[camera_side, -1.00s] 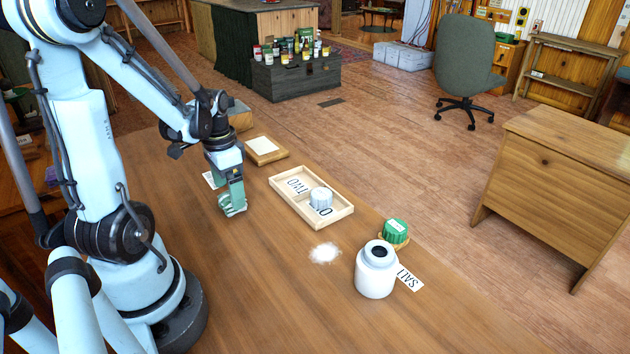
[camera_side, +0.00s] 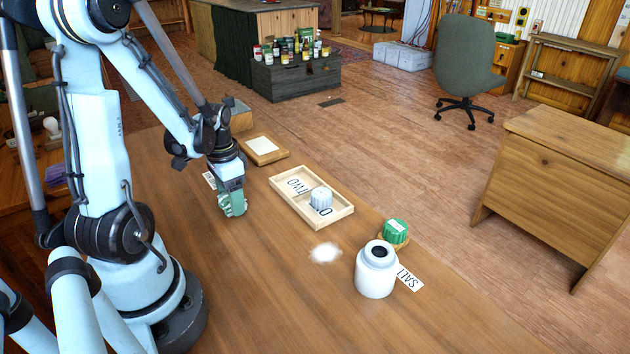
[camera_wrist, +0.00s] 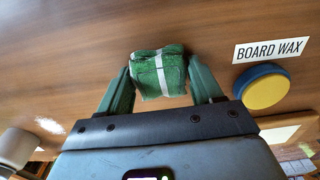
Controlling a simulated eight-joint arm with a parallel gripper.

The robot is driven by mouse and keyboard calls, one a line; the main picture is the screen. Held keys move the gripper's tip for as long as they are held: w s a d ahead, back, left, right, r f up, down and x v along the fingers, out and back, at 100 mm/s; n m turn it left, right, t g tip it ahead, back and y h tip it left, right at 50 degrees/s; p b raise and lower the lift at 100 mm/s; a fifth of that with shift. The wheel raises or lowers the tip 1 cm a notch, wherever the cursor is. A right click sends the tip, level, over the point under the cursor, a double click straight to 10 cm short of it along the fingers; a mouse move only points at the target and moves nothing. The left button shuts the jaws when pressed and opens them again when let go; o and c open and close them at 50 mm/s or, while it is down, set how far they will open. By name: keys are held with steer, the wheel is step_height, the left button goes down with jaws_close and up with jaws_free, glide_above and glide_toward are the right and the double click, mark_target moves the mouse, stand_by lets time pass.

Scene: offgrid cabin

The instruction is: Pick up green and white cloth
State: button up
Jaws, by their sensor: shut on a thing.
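The green and white cloth (camera_wrist: 158,74) is a folded green bundle with a white stripe, seen between the two fingers in the wrist view. It also shows at the fingertips in the side view (camera_side: 232,204). My gripper (camera_wrist: 160,85) is shut on the cloth, with one green finger on each side. In the side view my gripper (camera_side: 231,198) points down at the table, low over it. I cannot tell whether the cloth still touches the table.
A "BOARD WAX" label (camera_wrist: 269,50) and a round yellow and blue thing (camera_wrist: 262,87) lie close right of the cloth. A wooden tray (camera_side: 337,216) holds a grey-white lidded piece (camera_side: 321,198). A white jar (camera_side: 376,271), green lid (camera_side: 395,231) and white powder patch (camera_side: 325,252) are nearer the front.

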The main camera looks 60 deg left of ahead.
steer(key=shift+r, duration=0.15)
steer(key=shift+r, duration=0.5)
steer(key=r, duration=0.3)
steer(key=shift+w+d+r, duration=0.1)
steer(key=shift+d+r, duration=0.05)
steer(key=shift+d, duration=0.25)
steer(key=w+d+r, duration=0.2)
steer(key=d+r, duration=0.4)
steer(key=d, duration=0.4)
steer(key=shift+d+r, duration=0.2)
steer(key=shift+d, duration=0.1)
